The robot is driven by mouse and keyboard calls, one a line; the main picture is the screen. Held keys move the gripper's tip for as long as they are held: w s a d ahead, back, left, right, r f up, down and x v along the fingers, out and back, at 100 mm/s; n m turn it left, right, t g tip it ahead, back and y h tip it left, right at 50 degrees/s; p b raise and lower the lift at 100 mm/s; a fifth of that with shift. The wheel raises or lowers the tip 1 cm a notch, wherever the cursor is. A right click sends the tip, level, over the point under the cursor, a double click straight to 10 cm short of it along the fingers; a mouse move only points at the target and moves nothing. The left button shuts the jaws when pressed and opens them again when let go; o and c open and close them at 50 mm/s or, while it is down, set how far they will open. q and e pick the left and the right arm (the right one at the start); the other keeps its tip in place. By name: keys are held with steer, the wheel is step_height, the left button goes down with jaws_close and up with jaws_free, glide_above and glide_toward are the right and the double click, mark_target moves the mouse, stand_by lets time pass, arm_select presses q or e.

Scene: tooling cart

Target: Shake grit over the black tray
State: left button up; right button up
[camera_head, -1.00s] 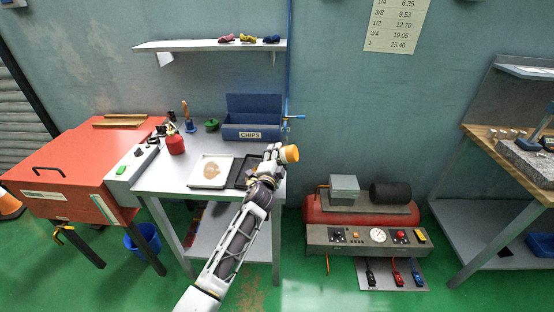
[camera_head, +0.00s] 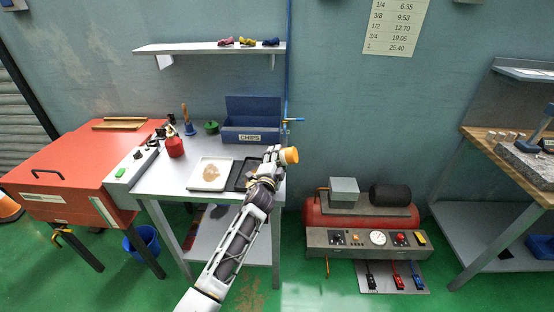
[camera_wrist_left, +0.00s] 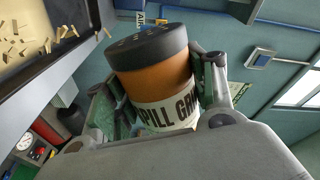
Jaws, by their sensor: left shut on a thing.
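My left gripper (camera_head: 275,155) is shut on an orange shaker (camera_head: 289,156), held above the right end of the metal bench. In the left wrist view the shaker (camera_wrist_left: 155,78) has a dark lid with small holes and a white label reading "SPILL GR…". It sits between the two fingers and looks tilted. The black tray (camera_head: 238,178) lies on the bench, partly hidden by my left arm. A white tray (camera_head: 196,184) beside it on the left holds a tan patch (camera_head: 211,174). No falling grit shows. My right gripper is out of view.
A blue CHIPS bin (camera_head: 251,137) stands behind the trays. A red can (camera_head: 175,147), a brush (camera_head: 188,120) and a green pot (camera_head: 211,127) stand at the back left. A shelf (camera_head: 205,46) hangs above. A red compressor (camera_head: 320,213) stands on the floor to the right.

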arm_select(q)
steer(key=shift+w, duration=0.2)
steer(key=shift+w+d+b, duration=0.2)
steer(key=shift+w+b, duration=0.85)
steer(key=shift+w, duration=0.85)
steer(key=shift+w, duration=0.15)
steer(key=shift+w+d+b, duration=0.15)
steer(key=shift+w+b, duration=0.65)
steer(key=shift+w, duration=0.3)
steer(key=shift+w+d+b, duration=0.15)
steer(key=shift+w+b, duration=0.6)
steer(key=shift+w, duration=0.3)
steer(key=shift+w, duration=0.15)
